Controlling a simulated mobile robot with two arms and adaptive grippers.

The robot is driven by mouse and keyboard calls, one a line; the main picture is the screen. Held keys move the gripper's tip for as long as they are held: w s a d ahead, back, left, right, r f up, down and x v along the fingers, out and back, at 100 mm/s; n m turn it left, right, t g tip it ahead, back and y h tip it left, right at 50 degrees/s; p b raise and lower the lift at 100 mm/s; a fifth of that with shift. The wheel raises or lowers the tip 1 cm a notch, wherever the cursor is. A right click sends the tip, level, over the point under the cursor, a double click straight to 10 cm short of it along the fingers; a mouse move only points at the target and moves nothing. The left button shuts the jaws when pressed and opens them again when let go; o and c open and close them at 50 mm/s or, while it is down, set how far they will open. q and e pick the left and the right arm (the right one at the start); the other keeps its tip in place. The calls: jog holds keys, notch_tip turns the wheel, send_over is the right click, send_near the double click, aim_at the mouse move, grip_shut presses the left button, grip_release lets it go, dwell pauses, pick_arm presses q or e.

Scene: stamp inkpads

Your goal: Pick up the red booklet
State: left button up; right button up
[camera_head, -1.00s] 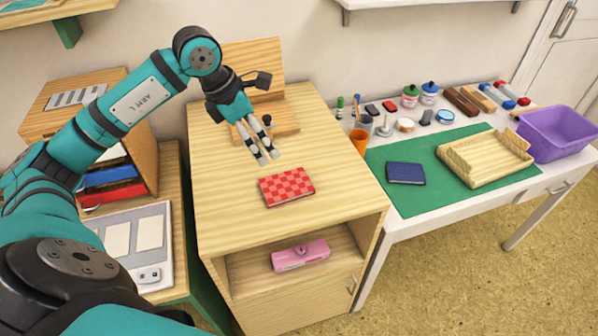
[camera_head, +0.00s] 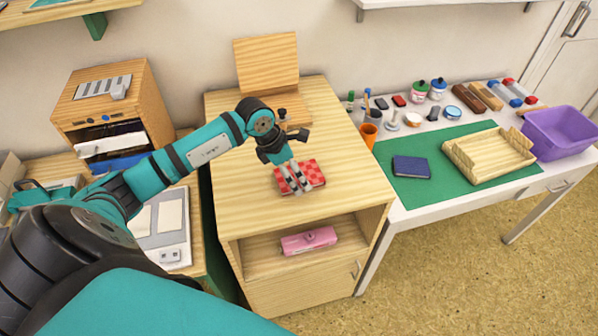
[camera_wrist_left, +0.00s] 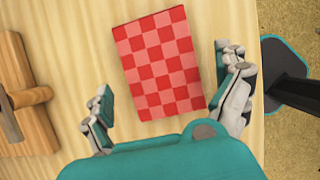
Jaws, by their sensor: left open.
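The red booklet (camera_head: 313,173) has a checkered cover and lies flat on top of the wooden cabinet (camera_head: 235,190). In the left wrist view the booklet (camera_wrist_left: 160,62) lies ahead of and between the fingers. My left gripper (camera_head: 297,188) is over the booklet in the head view and hides part of it. In the left wrist view the left gripper (camera_wrist_left: 168,100) is open, with one finger on each side of the booklet's near end and nothing held. Whether the fingers touch the booklet or the cabinet top cannot be told. My right gripper is not in view.
A wooden stand (camera_head: 268,65) is at the back of the cabinet top. An orange cup (camera_head: 368,136) stands close to its right edge. A pink case (camera_head: 308,241) lies on the shelf below. A dark blue booklet (camera_head: 411,167) lies on the green mat (camera_head: 420,195).

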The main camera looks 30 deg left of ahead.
pick_arm(q)
jog(key=shift+w+d+f, duration=0.25)
jog(key=shift+f, duration=0.35)
jog(key=c, duration=1.2)
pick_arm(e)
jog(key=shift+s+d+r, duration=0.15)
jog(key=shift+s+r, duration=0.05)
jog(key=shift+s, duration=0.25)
pick_arm(q)
jog(key=shift+r, duration=0.1)
